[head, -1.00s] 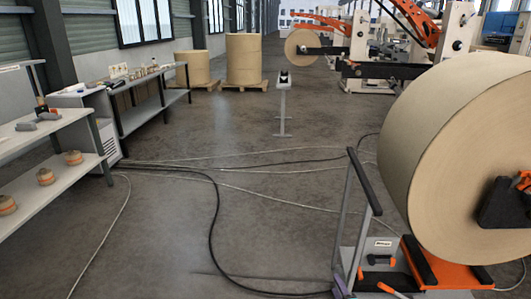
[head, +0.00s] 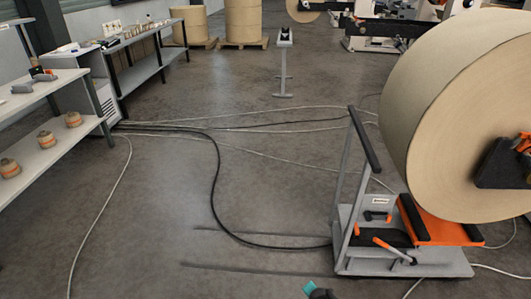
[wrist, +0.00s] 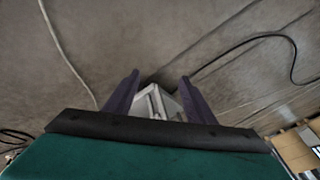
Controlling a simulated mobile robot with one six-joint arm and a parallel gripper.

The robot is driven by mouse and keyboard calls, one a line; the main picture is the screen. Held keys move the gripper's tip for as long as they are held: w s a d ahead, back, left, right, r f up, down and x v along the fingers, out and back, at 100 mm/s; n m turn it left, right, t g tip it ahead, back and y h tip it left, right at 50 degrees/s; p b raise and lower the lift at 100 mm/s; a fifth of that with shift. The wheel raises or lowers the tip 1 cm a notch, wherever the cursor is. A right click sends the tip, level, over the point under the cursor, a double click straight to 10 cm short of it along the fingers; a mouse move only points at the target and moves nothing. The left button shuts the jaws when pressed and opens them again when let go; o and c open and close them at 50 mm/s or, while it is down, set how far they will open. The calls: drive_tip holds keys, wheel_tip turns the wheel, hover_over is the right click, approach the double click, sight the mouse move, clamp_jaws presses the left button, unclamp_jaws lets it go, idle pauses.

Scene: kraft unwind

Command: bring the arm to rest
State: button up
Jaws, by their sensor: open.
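My gripper (wrist: 160,76) shows in the wrist view with its two purple fingers spread apart. A pale grey angular shape (wrist: 158,104) shows between and beyond the fingers; I cannot tell what it is. Nothing is visibly gripped. In the head view, only a small teal and dark piece (head: 318,291) of what looks like my arm shows at the bottom edge, in front of the cart. The rest of the arm is out of view there.
A grey and orange cart (head: 400,265) with an upright handle bears a large kraft roll (head: 440,120) at right. Cables (head: 216,190) cross the floor. A shelf (head: 60,130) and a workbench (head: 150,50) line the left. Open floor (head: 290,180) lies in the middle.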

drive_tip(key=s+a+r+n+g, duration=0.1)
drive_tip(key=s+n+g, duration=0.4)
drive_tip(key=s, duration=0.7)
drive_tip(key=s+a+r+n+g+y, duration=0.1)
drive_tip(key=s+n+g, duration=0.4)
drive_tip(key=s, duration=0.7)
drive_tip(key=shift+s+a+n+g, duration=0.25)
drive_tip(key=shift+a+n+g, duration=0.05)
drive_tip(key=shift+a, duration=0.5)
drive_tip(key=shift+r, duration=0.1)
